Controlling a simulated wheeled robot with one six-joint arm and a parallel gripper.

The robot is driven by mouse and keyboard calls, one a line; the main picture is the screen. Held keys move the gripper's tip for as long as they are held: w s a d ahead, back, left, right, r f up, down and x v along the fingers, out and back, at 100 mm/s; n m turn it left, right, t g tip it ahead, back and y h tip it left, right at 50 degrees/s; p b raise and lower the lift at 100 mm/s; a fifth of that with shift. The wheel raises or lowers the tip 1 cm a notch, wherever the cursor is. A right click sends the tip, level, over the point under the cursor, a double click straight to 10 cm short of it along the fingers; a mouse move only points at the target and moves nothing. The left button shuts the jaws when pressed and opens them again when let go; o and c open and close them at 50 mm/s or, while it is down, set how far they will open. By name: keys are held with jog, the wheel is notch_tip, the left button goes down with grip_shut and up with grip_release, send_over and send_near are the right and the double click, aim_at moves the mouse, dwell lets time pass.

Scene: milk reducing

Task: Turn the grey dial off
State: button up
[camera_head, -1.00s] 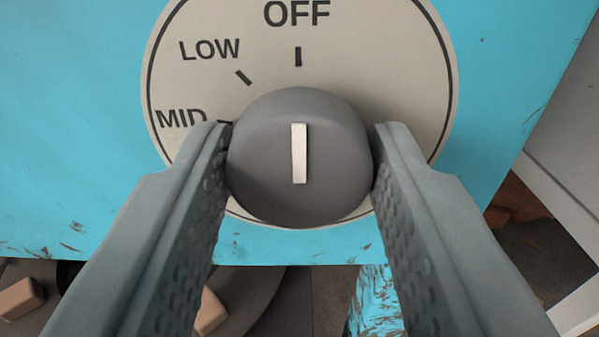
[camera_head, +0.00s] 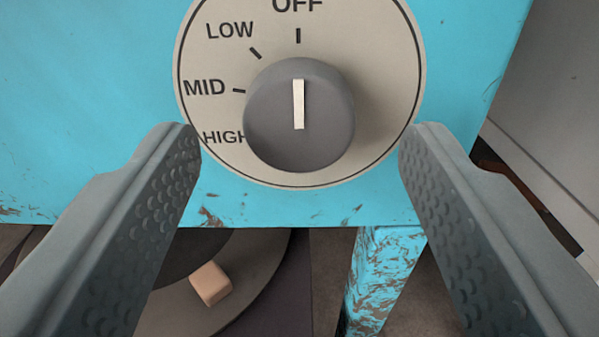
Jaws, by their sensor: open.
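The grey dial (camera_head: 298,145) sits on a round beige plate (camera_head: 385,90) marked OFF, LOW, MID and HIGH. Its white pointer line (camera_head: 298,104) stands upright and lines up with the OFF tick at the top. My gripper (camera_head: 300,140) is open, with one finger to the left of the dial and one to the right. Wide gaps separate both fingers from the dial, and nothing is held. The left finger's tip is close to the HIGH label in the picture.
The plate is on a worn turquoise panel (camera_head: 90,90). Below it are a turquoise leg (camera_head: 375,285) and a dark round surface (camera_head: 260,270) with a small tan block (camera_head: 211,284). A grey surface (camera_head: 550,120) stands at the right.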

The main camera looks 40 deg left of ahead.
jog(key=v, duration=1.4)
jog(key=shift+s+d, duration=0.2)
jog(key=shift+s, duration=0.1)
